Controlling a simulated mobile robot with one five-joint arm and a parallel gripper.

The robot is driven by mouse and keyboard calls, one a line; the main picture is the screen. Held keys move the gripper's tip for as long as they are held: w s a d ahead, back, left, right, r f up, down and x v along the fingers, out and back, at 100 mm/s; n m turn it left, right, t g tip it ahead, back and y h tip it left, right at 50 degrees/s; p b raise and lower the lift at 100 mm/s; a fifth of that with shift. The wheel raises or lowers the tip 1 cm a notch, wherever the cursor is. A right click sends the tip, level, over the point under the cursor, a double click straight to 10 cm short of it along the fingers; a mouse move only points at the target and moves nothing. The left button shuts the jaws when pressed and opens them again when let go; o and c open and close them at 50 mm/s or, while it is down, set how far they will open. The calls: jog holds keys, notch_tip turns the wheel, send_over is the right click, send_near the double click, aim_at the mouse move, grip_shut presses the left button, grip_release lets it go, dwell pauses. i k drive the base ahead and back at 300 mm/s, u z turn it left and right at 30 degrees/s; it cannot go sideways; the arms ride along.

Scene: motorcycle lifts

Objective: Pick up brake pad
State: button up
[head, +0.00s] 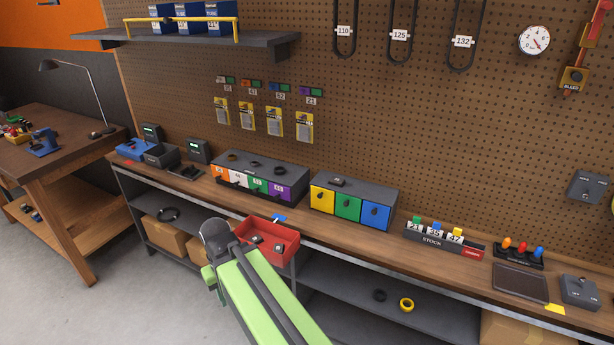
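Several yellow-topped packs hang on the pegboard (330,140), each holding a grey piece that may be a brake pad; the leftmost pack (221,111) and the rightmost pack (303,128) bound the row. Coloured number tags hang above them. A red bin (262,257) at the bench's front edge holds small dark pieces, too small to identify. My green arm reaches up from the bottom of the head view. My gripper (214,234) is at its far end, left of the red bin and well below the packs. Its fingers are not clear, and I see nothing held.
On the bench stand a drawer unit with orange, white, green and purple fronts (243,184) and another with yellow, green and blue fronts (348,206). A stock rack (437,238) is further right. A shelf (190,40) juts out at upper left. Floor at lower left is clear.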

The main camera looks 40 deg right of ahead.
aim_at(335, 182)
jog(key=u, duration=0.1)
jog(key=i, duration=0.95)
jog(key=z, duration=0.1)
